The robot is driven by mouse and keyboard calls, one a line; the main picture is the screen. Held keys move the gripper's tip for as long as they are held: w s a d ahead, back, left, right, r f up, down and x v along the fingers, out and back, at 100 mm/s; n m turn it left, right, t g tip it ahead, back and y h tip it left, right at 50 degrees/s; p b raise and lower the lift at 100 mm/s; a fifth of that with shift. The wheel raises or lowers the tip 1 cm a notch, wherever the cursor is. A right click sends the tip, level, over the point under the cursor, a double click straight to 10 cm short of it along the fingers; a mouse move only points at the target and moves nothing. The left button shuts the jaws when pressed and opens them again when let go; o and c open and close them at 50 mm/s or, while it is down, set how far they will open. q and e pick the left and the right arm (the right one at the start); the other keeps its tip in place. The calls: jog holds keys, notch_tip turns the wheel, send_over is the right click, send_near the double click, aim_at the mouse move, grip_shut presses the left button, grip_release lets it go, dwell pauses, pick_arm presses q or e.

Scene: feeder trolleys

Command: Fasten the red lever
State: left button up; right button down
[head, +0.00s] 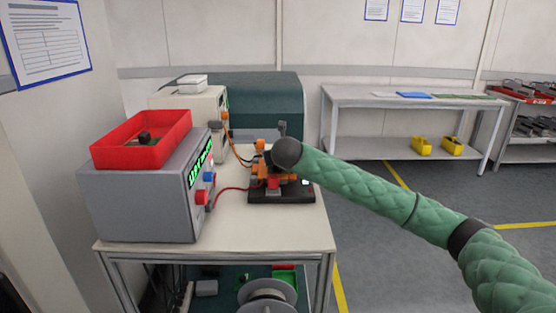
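A black fixture (292,193) with orange parts stands on the cream table (255,232). A small red part (273,182) sits on its front; I cannot tell whether this is the red lever or how it is set. My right arm comes in from the right, and its dark wrist end is over the fixture. My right gripper (266,161) is small and mostly hidden among the dark and orange parts, so its fingers and any contact are unclear. My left gripper is not in view.
A grey box (142,196) with a lit green display and red knob carries a red tray (118,144) at left. A red cable runs toward the fixture. The table's front right is clear. A bench (345,95) stands behind.

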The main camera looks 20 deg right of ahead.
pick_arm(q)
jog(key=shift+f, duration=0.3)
pick_arm(e)
jog(key=shift+f, duration=0.15)
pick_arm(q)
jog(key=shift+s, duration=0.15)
pick_arm(e)
jog(key=c, duration=1.2)
grip_release()
jog(key=shift+c, duration=0.2)
